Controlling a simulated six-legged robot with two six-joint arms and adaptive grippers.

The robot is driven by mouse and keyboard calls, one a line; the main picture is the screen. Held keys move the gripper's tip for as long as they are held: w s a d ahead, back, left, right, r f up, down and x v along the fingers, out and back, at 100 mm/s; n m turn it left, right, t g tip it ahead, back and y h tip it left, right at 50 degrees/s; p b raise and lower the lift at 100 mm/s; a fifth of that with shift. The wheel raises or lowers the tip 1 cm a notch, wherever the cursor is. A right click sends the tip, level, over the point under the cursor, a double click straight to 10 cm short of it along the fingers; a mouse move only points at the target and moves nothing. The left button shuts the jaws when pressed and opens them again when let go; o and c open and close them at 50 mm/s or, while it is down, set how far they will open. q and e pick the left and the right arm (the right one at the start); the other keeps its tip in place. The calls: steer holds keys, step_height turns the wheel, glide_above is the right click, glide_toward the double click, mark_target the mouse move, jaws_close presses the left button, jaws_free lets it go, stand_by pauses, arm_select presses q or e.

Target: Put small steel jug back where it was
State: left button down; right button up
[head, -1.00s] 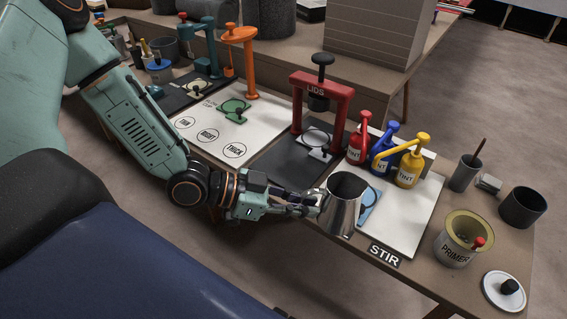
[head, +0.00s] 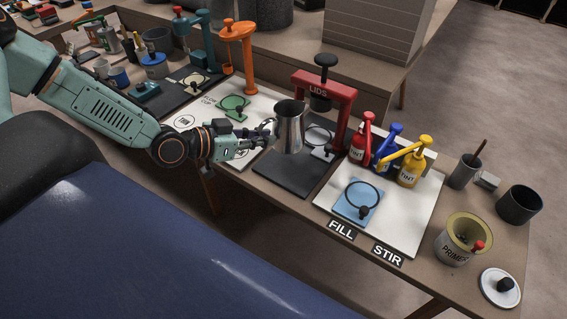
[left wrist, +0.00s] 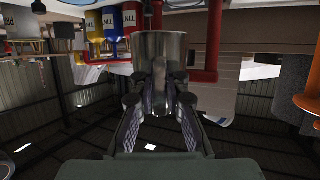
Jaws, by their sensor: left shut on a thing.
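The small steel jug (head: 289,128) is a shiny metal cup, upright or nearly so, in front of the red LIDS press (head: 318,88). My left gripper (head: 268,133) is shut on its left side and holds it above the dark mat (head: 285,182). In the left wrist view the jug (left wrist: 158,50) sits between the fingers of the gripper (left wrist: 160,100). My right gripper is in neither view.
Red, blue and yellow tint bottles (head: 409,168) stand right of the press. The blue pad (head: 352,204) with a black ring lies on the FILL and STIR mat (head: 400,222). The primer can (head: 459,243) is at right. An orange stand (head: 243,60) rises at back left.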

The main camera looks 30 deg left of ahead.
arm_select(q)
steer(key=shift+f+b, duration=3.8)
steer(key=shift+f, duration=0.9)
steer(key=shift+w+f+b, duration=0.1)
steer(key=shift+f+b, duration=0.2)
steer(key=shift+f, duration=0.15)
steer(key=shift+r, duration=0.15)
steer(key=c, duration=1.5)
jaws_free()
steer(key=shift+f, duration=0.2)
steer(key=shift+o, duration=0.8)
steer(key=shift+r, duration=0.1)
